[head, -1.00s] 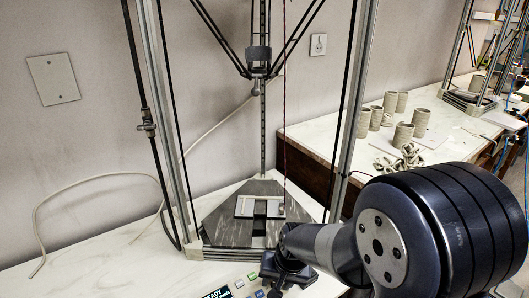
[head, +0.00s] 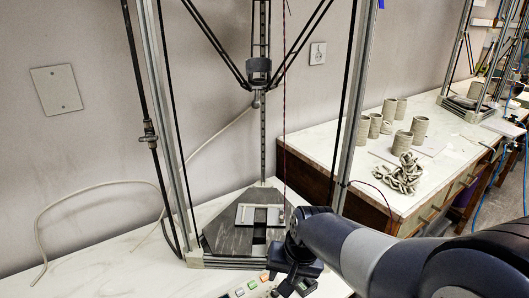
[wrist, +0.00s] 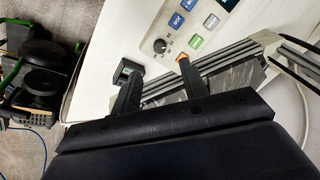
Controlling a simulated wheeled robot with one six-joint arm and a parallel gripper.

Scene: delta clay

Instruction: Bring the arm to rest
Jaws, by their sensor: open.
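My gripper (head: 290,284) is at the bottom middle of the head view, in front of the delta clay printer. It also shows in the wrist view (wrist: 157,66), with its two fingers spread apart and nothing between them. The fingers are over the white bench edge beside the printer's control panel (wrist: 187,32), which has several coloured buttons and a knob. My arm (head: 345,245) reaches in from the lower right of the head view. In the head view, the gripper's fingertips are partly hidden.
The printer's dark base (head: 228,238) carries a light plate (head: 247,215); its print head (head: 258,72) hangs above. Several clay cylinders (head: 419,130) and a heap of clay coils (head: 400,175) stand on the right bench. The wrist view shows open floor and a black stool (wrist: 45,80) left.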

